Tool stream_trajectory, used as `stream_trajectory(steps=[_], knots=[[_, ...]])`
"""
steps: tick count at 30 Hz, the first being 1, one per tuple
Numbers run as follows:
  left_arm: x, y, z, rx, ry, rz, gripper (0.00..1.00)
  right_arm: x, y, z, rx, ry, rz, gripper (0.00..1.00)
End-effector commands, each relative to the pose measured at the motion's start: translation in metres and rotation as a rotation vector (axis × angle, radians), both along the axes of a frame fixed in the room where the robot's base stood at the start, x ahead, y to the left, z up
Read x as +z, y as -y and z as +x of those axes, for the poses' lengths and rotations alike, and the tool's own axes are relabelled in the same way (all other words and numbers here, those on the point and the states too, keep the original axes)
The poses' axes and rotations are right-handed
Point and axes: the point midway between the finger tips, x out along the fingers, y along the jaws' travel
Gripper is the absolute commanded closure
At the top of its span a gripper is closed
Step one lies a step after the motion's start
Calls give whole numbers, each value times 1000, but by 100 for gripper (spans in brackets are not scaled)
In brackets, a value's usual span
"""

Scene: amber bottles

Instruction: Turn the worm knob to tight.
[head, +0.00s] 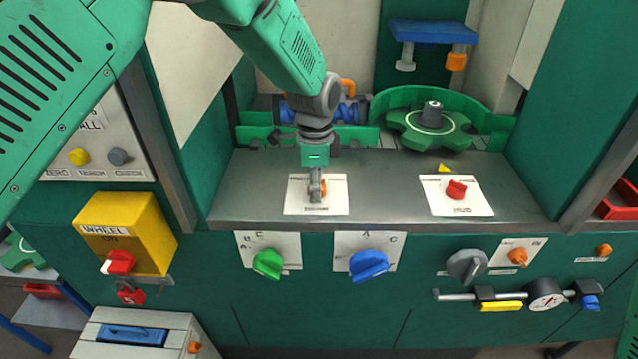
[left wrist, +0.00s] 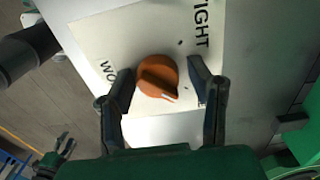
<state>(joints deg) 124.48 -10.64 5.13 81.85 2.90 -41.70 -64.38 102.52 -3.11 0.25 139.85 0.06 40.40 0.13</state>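The worm knob is an orange knob (left wrist: 157,77) with a white pointer mark, on a white plate whose label shows TIGHT and part of another word. In the left wrist view the mark faces the lower right, away from TIGHT. My left gripper (left wrist: 160,72) is open, one finger on each side of the knob. The left finger is close to it and a gap shows at the right one; contact cannot be told. In the head view the left gripper (head: 316,180) points down over the plate and mostly hides the knob. My right gripper (left wrist: 64,142) appears small and open at lower left.
A red knob (head: 456,190) on its plate sits right on the same grey ledge (head: 385,185). A green handwheel (head: 430,127) stands behind. Green (head: 268,264) and blue (head: 368,265) knobs are on the front panel below. The ledge between the plates is clear.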

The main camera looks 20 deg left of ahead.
Motion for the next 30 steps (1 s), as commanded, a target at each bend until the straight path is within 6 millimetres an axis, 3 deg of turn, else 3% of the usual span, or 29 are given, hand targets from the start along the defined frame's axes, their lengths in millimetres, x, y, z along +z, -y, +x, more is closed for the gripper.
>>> stream_trajectory(steps=[1, 3, 30], knots=[[0, 1, 0, 0, 1, 1, 76, 0, 0, 0, 1, 0, 0, 64], [1, 2, 0, -1, 2, 4, 93, 0, 0, 0, 1, 0, 1, 64], [4, 7, 4, 176, 8, 1, 94, 11, 0, 0, 1, 0, 0, 64]])
